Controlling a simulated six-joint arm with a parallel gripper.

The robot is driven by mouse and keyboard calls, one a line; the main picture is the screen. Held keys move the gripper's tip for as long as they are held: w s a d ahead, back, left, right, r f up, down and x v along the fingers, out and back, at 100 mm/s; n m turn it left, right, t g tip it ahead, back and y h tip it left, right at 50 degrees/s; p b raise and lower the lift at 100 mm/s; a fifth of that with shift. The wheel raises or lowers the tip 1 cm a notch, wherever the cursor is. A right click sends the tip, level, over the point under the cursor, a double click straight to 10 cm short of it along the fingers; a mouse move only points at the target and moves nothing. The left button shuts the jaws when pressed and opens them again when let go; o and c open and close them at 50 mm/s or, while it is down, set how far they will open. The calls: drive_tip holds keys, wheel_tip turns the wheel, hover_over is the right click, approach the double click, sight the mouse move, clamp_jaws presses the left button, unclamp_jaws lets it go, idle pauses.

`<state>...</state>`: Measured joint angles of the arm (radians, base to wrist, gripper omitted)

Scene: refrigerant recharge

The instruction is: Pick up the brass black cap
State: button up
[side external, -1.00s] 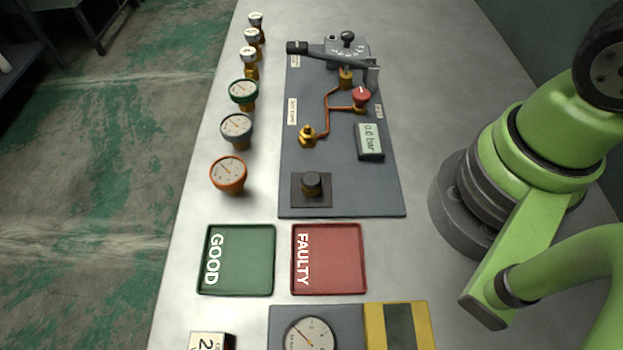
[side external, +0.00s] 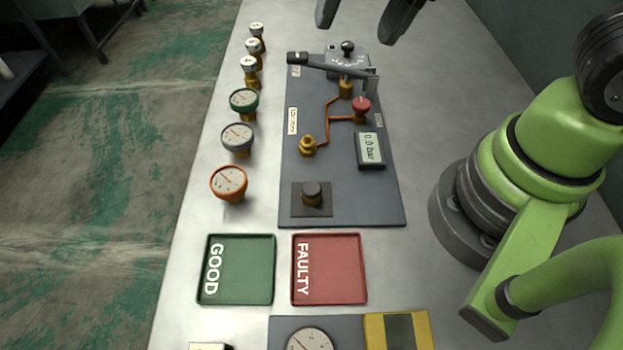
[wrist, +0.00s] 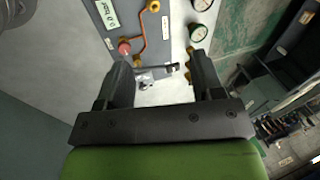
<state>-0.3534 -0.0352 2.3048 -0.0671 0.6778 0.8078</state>
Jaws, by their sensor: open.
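The black cap (side external: 312,193) is a short dark cylinder standing upright on a small dark square pad at the near end of the grey panel (side external: 370,205). Whether it has brass on it cannot be told. My gripper (side external: 355,33) is at the top edge of the side view, open and empty, above the far end of the panel near the lever (side external: 330,64). It is well away from the cap. In the wrist view my two fingers (wrist: 160,70) are apart with nothing between them, and the cap is not seen there.
Several gauges (side external: 229,182) stand in a row left of the panel. The panel carries a brass fitting (side external: 308,146), copper pipe, a red knob (side external: 361,104) and a display (side external: 370,146). A green GOOD tray (side external: 250,270) and red FAULTY tray (side external: 345,270) lie nearer.

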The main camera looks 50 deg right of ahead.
drive_tip(key=a+f+m+g+h, duration=0.25)
drive_tip(key=a+f, duration=0.35)
drive_tip(key=f, duration=0.5)
hover_over(311, 188)
drive_tip(key=shift+m+y, duration=0.25)
drive_tip(key=shift+y, duration=0.1)
wheel_tip(311, 188, down, 5)
drive_tip(key=shift+f, duration=3.35)
drive_tip(key=c, duration=1)
drive_tip(key=shift+r, duration=0.15)
